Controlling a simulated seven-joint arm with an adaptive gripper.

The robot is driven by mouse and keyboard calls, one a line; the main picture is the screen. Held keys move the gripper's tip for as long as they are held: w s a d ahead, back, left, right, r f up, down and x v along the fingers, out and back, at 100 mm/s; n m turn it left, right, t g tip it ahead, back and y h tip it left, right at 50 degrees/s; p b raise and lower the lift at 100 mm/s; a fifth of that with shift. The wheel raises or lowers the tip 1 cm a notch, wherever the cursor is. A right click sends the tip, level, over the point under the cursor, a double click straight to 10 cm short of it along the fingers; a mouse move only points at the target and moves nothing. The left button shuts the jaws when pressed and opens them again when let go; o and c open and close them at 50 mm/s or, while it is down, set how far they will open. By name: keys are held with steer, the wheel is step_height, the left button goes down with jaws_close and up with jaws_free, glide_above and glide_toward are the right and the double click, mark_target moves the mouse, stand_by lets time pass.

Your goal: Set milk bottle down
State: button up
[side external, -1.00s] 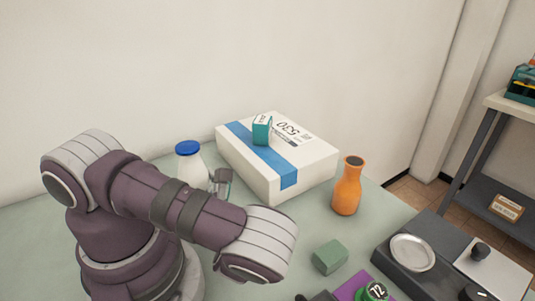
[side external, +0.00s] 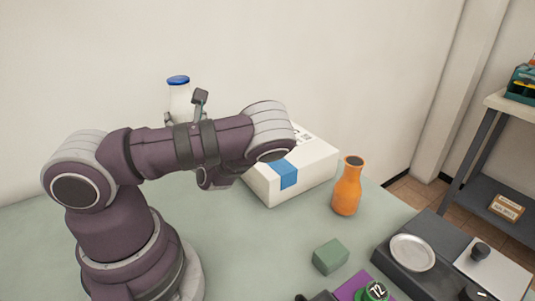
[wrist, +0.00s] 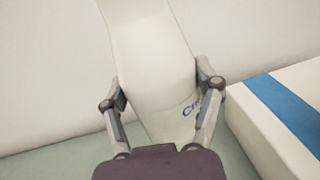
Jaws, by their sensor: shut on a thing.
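The milk bottle (side external: 180,101) is white with a blue cap and shows behind my arm in the side view, raised off the table and close to upright. Its lower part is hidden by the arm. In the wrist view the white bottle (wrist: 155,70) fills the space between the two fingers. My gripper (wrist: 162,98) is shut on the bottle, one finger on each side. In the side view part of my gripper (side external: 185,118) shows beside the bottle.
A white box with a blue stripe (side external: 310,170) lies right of the bottle; it also shows in the wrist view (wrist: 250,125). An orange vase (side external: 347,190), a green block (side external: 330,257) and a dark scale (side external: 425,262) stand further right.

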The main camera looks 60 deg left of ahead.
mark_target(175, 114)
steer(key=shift+m+t, duration=0.5)
steer(key=shift+t, duration=0.4)
steer(key=a+f, duration=0.1)
steer(key=f, duration=0.2)
steer(key=a+f, duration=0.2)
steer(key=f, duration=0.1)
steer(key=s+a+f, duration=0.1)
steer(key=f, duration=0.2)
steer(key=shift+a, duration=0.35)
steer(key=shift+f, duration=0.2)
steer(key=o, duration=1.2)
steer(key=shift+o, duration=0.2)
